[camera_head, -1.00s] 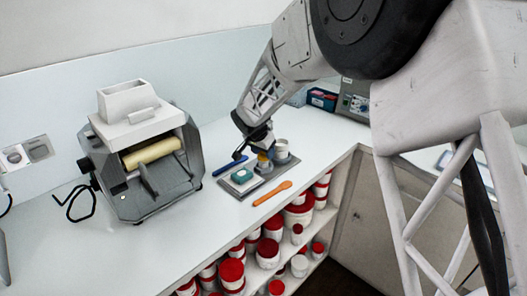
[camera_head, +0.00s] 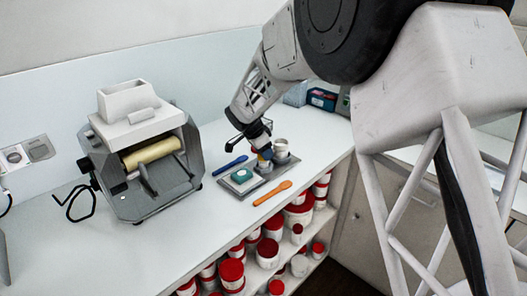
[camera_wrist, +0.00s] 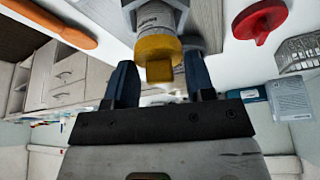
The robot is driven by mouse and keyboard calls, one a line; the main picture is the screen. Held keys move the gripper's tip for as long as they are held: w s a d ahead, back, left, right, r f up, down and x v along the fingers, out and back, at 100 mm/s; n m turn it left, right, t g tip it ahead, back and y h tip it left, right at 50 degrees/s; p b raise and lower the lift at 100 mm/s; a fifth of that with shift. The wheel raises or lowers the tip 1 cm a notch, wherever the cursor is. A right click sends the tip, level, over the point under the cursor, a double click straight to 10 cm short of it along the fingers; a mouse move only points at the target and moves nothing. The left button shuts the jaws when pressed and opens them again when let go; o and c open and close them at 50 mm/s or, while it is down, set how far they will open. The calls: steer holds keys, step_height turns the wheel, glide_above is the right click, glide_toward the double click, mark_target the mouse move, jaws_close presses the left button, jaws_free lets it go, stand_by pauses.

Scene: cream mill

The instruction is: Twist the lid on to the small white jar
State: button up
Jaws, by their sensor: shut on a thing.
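My gripper (camera_head: 262,156) is low over the grey tray (camera_head: 262,183). In the wrist view its two blue fingers (camera_wrist: 160,84) stand on either side of a block on an amber-yellow lid-like piece (camera_wrist: 157,46), and it is shut on this piece. A pale labelled cylinder (camera_wrist: 156,17) shows directly beyond the amber piece; I cannot tell whether they are joined. In the head view a small white jar (camera_head: 281,145) stands upright on the tray, just right of the gripper. The gripper partly hides the amber piece there.
A teal-topped block (camera_head: 241,175) sits on the tray. A blue spatula (camera_head: 230,167) lies behind it and an orange spatula (camera_head: 272,193) in front. The mill (camera_head: 142,150) stands left. The wrist view shows a red knobbed disc (camera_wrist: 260,19). Red-lidded jars (camera_head: 231,273) fill the shelf below.

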steer(key=m+g, duration=0.1)
steer(key=m, duration=0.1)
steer(key=m+g, duration=0.1)
steer(key=m, duration=0.2)
steer(key=shift+f+h, duration=0.1)
steer(key=shift+h, duration=0.2)
stand_by(0.4)
steer(key=shift+m, duration=0.7)
steer(key=m+g, duration=0.2)
steer(key=m, duration=0.1)
steer(key=shift+m, duration=0.4)
steer(key=shift+m, duration=0.6)
steer(key=shift+m+g+y, duration=0.5)
steer(key=shift+m+g, duration=0.1)
steer(key=shift+m, duration=0.6)
